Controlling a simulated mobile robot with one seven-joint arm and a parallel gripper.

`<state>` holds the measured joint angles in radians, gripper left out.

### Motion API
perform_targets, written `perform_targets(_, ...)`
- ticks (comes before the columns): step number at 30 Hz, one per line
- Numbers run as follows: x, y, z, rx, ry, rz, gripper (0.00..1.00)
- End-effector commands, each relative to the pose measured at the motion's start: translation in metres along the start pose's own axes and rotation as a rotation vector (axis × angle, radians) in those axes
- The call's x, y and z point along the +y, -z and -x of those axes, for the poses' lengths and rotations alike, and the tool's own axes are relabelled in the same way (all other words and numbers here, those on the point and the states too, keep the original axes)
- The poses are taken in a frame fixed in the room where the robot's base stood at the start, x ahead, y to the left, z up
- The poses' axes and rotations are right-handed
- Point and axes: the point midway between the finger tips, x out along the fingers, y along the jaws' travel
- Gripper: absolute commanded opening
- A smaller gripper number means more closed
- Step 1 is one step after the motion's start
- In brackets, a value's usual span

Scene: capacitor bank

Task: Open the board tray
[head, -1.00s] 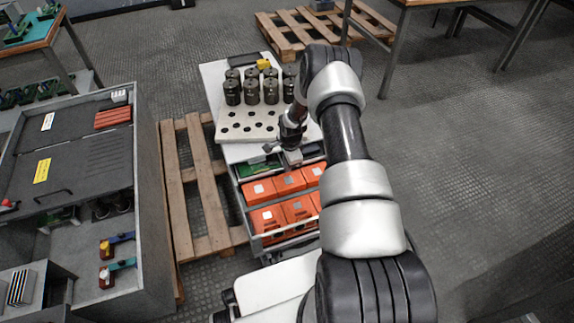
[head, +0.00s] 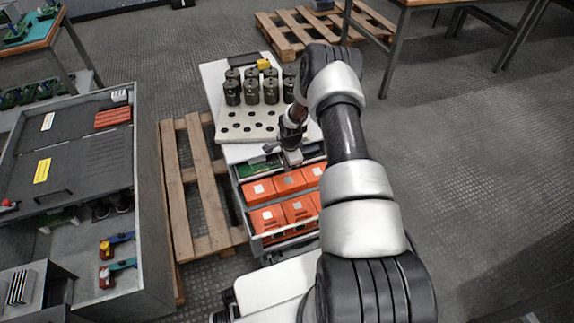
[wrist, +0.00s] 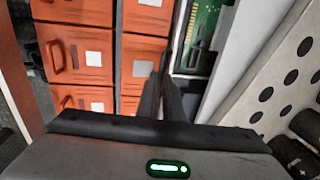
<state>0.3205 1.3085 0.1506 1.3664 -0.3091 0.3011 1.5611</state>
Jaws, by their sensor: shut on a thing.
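The board tray (head: 262,176) is the top drawer of the white-topped cart, and it stands partly out. A green circuit board (head: 258,165) lies in it and also shows in the wrist view (wrist: 203,32). My gripper (head: 291,157) is at the tray's front, just past the cart top's near edge. In the wrist view my gripper (wrist: 168,65) has its fingers together at the tray's front edge, between the green board and the orange boxes. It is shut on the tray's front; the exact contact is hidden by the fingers.
A drawer of orange boxes (head: 268,220) stands open below. Black capacitors (head: 251,92) stand in a perforated rack (head: 240,130) on the cart top. A wooden pallet (head: 205,190) and grey cabinet (head: 150,240) are left of the cart.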

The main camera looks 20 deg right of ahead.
Motion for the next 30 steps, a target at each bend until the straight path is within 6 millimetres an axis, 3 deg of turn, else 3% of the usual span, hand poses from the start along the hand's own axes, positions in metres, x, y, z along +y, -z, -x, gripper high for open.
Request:
perform_targets(8, 0.031, -0.001, 0.010, 0.000, -0.007, 0.000, 0.00)
perform_targets(21, 0.130, -0.001, 0.028, -0.001, -0.007, -0.003, 0.00)
perform_targets(30, 0.171, -0.002, 0.034, -0.001, -0.003, -0.001, 0.00)
